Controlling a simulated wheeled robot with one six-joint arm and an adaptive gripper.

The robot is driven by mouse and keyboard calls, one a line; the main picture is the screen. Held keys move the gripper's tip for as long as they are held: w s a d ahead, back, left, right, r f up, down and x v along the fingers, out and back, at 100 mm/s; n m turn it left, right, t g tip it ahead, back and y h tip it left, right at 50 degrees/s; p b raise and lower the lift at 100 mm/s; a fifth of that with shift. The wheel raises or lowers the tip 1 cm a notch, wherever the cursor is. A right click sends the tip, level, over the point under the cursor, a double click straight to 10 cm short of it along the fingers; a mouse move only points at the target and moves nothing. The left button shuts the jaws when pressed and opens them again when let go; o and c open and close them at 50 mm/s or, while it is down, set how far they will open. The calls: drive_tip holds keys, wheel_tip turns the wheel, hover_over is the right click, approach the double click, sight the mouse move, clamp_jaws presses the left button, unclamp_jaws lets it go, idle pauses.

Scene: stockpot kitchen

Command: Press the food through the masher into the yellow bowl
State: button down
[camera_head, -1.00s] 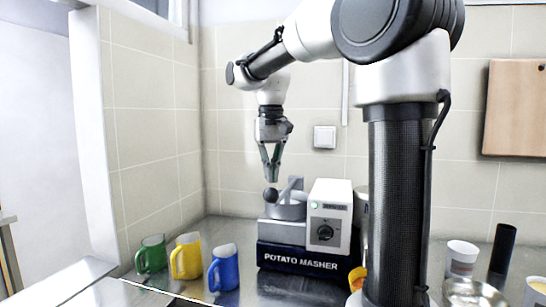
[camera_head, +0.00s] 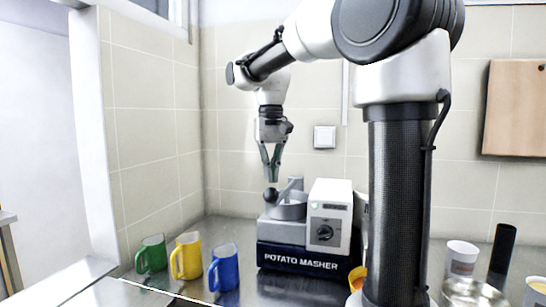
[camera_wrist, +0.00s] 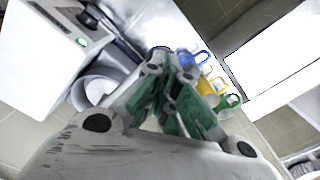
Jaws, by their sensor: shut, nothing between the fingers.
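The potato masher (camera_head: 305,262) stands on the counter near the tiled wall, a white and grey machine on a dark labelled base. Its grey round hopper (camera_head: 287,211) is on the left, with a dark round knob (camera_head: 271,196) beside it. My gripper (camera_head: 271,179) is shut and empty, pointing down just above the knob. In the wrist view my gripper (camera_wrist: 165,55) has its fingertips together, and the hopper (camera_wrist: 97,85) lies to their left. A yellow-orange rim, perhaps the yellow bowl (camera_head: 357,276), shows partly behind my arm column. I cannot see any food inside the hopper.
Green (camera_head: 151,255), yellow (camera_head: 187,257) and blue (camera_head: 224,268) mugs stand left of the masher. A metal bowl (camera_head: 474,293), a white cup (camera_head: 461,258) and a black cylinder (camera_head: 502,250) stand on the right. A cutting board (camera_head: 515,108) hangs on the wall.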

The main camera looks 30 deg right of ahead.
drive_tip(key=shift+f, duration=0.15)
drive_tip(key=shift+f, duration=1.4)
idle(1.7)
drive_tip(key=shift+r, duration=3.5)
drive_tip(key=s+f+n+t, duration=0.1)
drive_tip(key=s+f+t, duration=0.1)
drive_tip(key=s+f, duration=0.5)
drive_tip(key=s+d+f+n+t, duration=0.1)
drive_tip(key=s+f+n+t, duration=0.1)
drive_tip(key=s+f, duration=0.5)
drive_tip(key=s, duration=0.5)
drive_tip(key=shift+s+d+f, duration=0.3)
drive_tip(key=shift+s+f, duration=0.05)
drive_tip(key=shift+f, duration=0.05)
